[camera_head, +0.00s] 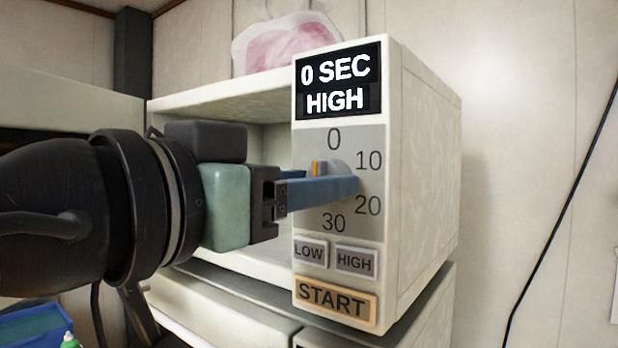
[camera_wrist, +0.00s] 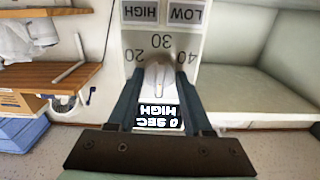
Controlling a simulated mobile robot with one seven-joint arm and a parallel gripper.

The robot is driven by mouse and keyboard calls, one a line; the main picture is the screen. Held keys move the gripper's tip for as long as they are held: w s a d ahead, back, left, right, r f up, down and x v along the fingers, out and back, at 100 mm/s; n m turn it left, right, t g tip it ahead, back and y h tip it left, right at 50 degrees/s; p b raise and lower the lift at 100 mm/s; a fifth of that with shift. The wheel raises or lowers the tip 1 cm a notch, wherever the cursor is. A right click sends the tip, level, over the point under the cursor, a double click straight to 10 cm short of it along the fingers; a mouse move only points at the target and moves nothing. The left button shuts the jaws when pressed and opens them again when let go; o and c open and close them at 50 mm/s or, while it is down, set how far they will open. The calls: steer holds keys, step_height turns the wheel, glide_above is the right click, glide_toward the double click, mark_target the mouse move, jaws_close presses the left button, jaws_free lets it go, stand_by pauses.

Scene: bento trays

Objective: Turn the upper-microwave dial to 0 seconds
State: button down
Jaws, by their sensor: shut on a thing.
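The upper microwave (camera_head: 425,150) has a control panel with a display (camera_head: 338,85) that reads "0 SEC" and "HIGH". Below it, the grey dial (camera_head: 340,166) with an orange mark sits among the numbers 0, 10, 20 and 30. In the wrist view, which is upside down, the dial (camera_wrist: 158,80) has its ridge lined up between the display side and the 30. My gripper (camera_head: 345,187) is at the panel, its blue fingers shut on the dial. In the wrist view my gripper (camera_wrist: 160,84) has one finger on each side of the dial. The fingers partly hide the dial in the head view.
LOW (camera_head: 311,254) and HIGH (camera_head: 356,261) buttons and a START button (camera_head: 335,299) lie below the dial. The microwave's cavity is open left of the panel. A pinkish bag (camera_head: 280,45) lies on top. A wooden shelf (camera_wrist: 50,75) shows in the wrist view.

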steer(key=shift+n, duration=0.4)
steer(key=shift+c, duration=1.6)
jaws_free()
